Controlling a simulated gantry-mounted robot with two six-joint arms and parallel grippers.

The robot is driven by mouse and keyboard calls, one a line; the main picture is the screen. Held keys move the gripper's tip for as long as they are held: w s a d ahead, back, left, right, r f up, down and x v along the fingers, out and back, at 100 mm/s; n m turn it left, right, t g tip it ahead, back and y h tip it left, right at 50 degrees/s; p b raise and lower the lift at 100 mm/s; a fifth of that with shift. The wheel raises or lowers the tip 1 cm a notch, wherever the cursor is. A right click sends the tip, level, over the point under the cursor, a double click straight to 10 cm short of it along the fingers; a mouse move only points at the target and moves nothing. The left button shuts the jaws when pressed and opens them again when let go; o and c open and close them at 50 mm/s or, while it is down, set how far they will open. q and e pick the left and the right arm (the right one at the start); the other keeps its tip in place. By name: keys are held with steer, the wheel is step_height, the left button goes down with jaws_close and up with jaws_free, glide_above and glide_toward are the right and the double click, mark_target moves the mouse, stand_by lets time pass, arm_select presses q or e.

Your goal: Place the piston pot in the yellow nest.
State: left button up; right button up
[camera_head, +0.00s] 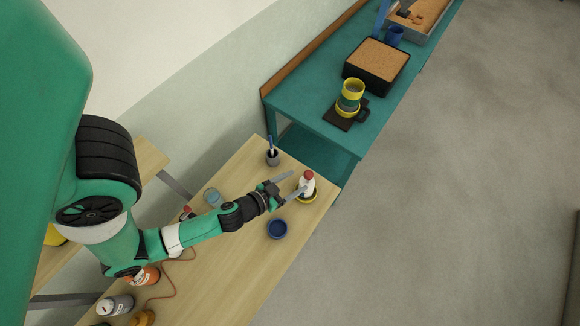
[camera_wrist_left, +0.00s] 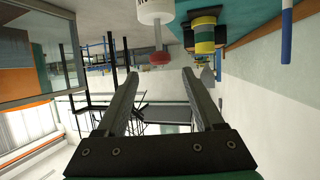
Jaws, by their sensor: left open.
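The piston pot (camera_head: 306,185), white with a red top, stands upright in the yellow nest (camera_head: 313,198) near the right edge of the wooden table. In the left wrist view the picture is upside down, and the pot (camera_wrist_left: 155,12) shows its white body, thin stem and red top (camera_wrist_left: 159,58). My left gripper (camera_head: 292,184) is open just left of the pot. In the left wrist view the space between its fingertips (camera_wrist_left: 161,72) is empty, with the red top close ahead. The nest is partly hidden by the pot and a finger. My right gripper is not in view.
A blue dish (camera_head: 277,229) lies in front of the nest. A grey cup with a blue-handled tool (camera_head: 272,157) stands behind. A glass (camera_head: 212,196) and several bottles (camera_head: 115,305) are left.

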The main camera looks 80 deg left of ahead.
arm_select(q)
steer(key=shift+v, duration=0.9)
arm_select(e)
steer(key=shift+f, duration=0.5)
arm_select(q)
steer(key=shift+w, duration=0.1)
